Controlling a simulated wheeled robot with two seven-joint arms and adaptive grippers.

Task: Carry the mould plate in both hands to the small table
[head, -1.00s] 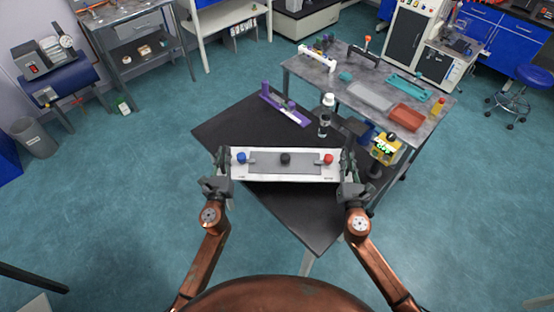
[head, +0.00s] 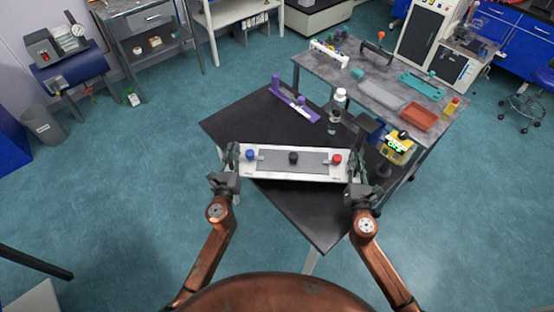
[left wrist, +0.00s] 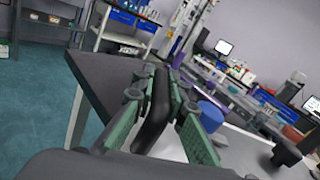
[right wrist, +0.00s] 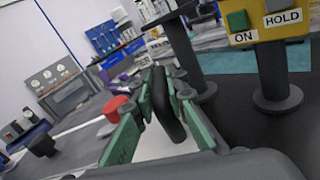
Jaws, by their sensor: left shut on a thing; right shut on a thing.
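The mould plate (head: 318,164) is a white bar with a grey strip, a blue knob, a black knob and a red knob. In the head view it is held roughly level over the black table (head: 250,121). My left gripper (head: 233,160) is shut on the plate's left end handle, a dark bar seen between green finger pads in the left wrist view (left wrist: 155,115). My right gripper (head: 353,165) is shut on the right end handle, also seen in the right wrist view (right wrist: 163,108). I cannot tell whether the plate touches the table.
On the black table stand a purple stand (head: 295,103), a clear bottle with a white cap (head: 340,97) and a yellow control box (head: 399,147). A grey bench (head: 345,83) behind holds a red tray (head: 419,117) and other items. The black table's front corner is clear.

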